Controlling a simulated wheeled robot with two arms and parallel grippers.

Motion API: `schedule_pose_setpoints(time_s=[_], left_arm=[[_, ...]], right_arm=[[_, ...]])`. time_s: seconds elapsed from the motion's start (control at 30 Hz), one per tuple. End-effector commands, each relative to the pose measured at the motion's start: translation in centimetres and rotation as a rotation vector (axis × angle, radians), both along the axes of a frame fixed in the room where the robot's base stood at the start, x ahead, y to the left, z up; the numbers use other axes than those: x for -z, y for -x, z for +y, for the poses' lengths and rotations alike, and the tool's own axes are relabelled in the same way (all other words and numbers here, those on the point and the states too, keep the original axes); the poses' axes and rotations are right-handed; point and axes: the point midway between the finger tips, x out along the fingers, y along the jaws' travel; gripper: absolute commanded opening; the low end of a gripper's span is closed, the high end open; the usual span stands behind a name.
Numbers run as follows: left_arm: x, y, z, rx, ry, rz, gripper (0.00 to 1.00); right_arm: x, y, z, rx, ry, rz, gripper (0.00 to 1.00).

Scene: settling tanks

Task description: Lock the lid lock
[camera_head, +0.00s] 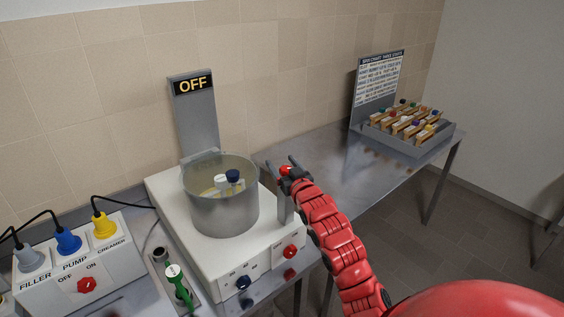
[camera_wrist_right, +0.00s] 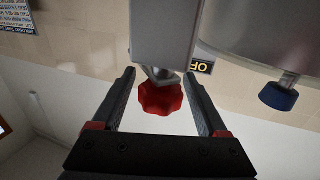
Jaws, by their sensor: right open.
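A red lobed knob (camera_wrist_right: 160,98) sits on the end of a grey post (camera_wrist_right: 165,35) in the right wrist view. I take it for the lid lock, but no label shows. The grey post (camera_head: 285,207) stands at the right side of the metal tank (camera_head: 222,212). My right gripper (camera_head: 283,166) is at the top of this post. Its open fingers (camera_wrist_right: 158,103) stand either side of the red knob, with gaps on both sides and no visible contact. In the head view a small red part shows between the fingers. My left gripper is out of view.
The tank's white base (camera_head: 217,257) carries blue and red front knobs. A blue knob (camera_head: 233,175) stands at the tank's top, near an OFF panel (camera_head: 195,115). A switch box (camera_head: 85,265) is at left. The steel table (camera_head: 315,170) has clear room before a grey tray (camera_head: 400,143).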

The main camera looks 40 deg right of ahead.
Motion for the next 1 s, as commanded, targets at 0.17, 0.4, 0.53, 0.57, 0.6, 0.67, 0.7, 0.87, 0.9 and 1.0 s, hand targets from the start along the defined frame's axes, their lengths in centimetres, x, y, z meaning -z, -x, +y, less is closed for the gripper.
schedule_pose_setpoints(time_s=[0.17,0.4,0.53,0.57,0.6,0.67,0.7,0.87,0.9,1.0], left_arm=[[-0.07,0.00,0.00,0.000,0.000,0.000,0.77],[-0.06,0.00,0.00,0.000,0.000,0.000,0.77],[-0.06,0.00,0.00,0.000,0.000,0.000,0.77],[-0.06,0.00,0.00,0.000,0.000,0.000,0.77],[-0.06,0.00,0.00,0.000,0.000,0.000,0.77],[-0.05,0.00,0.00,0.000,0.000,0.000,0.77],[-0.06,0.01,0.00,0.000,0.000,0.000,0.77],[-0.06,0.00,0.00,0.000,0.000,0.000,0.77],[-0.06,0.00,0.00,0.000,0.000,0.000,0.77],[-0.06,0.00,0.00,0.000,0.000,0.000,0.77]], right_arm=[[0.02,-0.27,-0.09,0.001,-0.001,0.000,0.76],[0.02,-0.24,-0.07,0.000,0.000,0.000,0.62],[0.02,-0.24,-0.06,0.000,0.000,0.000,0.38],[0.01,-0.23,-0.06,0.000,0.000,0.000,0.33],[0.01,-0.23,-0.06,0.000,0.000,0.000,0.26],[0.00,-0.23,-0.06,0.000,0.000,0.000,0.15],[0.00,-0.23,-0.06,0.000,0.000,0.000,0.08],[0.01,-0.23,-0.05,0.000,0.000,0.000,0.00],[0.01,-0.23,-0.05,0.000,0.000,0.000,0.00],[0.01,-0.23,-0.06,0.000,0.000,0.000,0.00]])
